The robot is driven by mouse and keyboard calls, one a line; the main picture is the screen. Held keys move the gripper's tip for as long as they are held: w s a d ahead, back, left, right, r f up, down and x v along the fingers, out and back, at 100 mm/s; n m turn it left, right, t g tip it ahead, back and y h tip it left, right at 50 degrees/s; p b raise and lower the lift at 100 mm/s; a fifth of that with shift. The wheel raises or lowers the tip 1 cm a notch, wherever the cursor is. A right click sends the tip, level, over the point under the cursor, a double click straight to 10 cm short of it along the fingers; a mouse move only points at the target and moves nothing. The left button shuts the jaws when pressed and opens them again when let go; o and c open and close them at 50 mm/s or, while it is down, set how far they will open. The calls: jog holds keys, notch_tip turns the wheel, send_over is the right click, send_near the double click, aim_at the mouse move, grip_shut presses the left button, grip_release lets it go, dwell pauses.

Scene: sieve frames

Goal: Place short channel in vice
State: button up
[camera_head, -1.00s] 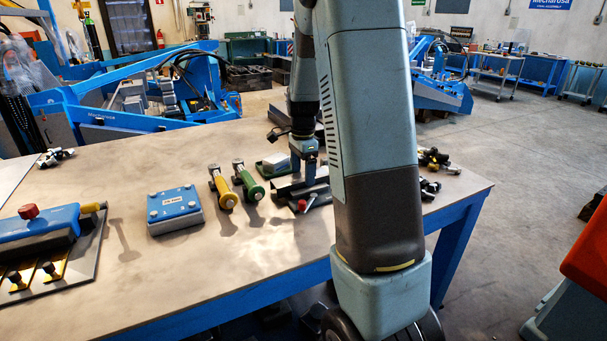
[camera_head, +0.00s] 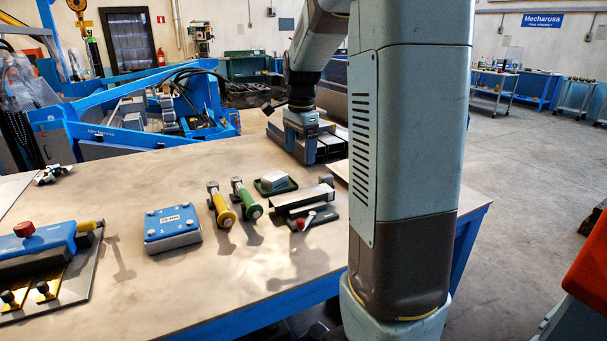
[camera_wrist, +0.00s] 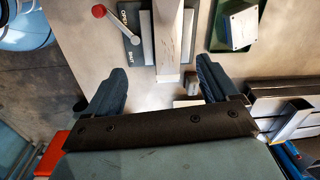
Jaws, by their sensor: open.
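The vice (camera_head: 291,206) stands on the table in front of my gripper, dark with a red-knobbed lever (camera_head: 300,224). In the wrist view the vice base (camera_wrist: 131,52) carries an OPEN/SHUT label. A pale metal channel (camera_wrist: 169,45) lies lengthwise in the vice; whether it is clamped I cannot tell. It shows as a bright strip (camera_head: 308,197) in the head view. My gripper (camera_head: 303,140) is behind the vice, near the rack. In the wrist view my gripper (camera_wrist: 160,66) has its fingers wide apart, with nothing held; the channel's near end appears between them.
A rack of metal channels (camera_wrist: 290,105) is close on the right in the wrist view. A green tray with a pale block (camera_head: 274,182), green (camera_head: 246,198) and yellow (camera_head: 221,204) handled tools and a blue block (camera_head: 172,224) stand left of the vice. The table's front middle is clear.

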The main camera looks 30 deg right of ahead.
jog(key=s+a+r+n+t, duration=0.1)
jog(key=s+a+n, duration=0.3)
jog(key=s, duration=0.4)
jog(key=s+a+r+n+t, duration=0.2)
jog(key=s+a+n, duration=0.1)
jog(key=s+n, duration=0.4)
jog(key=s+a+r+n+t, duration=0.1)
jog(key=s+a+n, duration=0.3)
jog(key=s, duration=0.6)
jog(key=shift+s+a+r+n+t, duration=0.2)
jog(key=shift+a+n+t, duration=0.1)
jog(key=shift+n+t, duration=0.3)
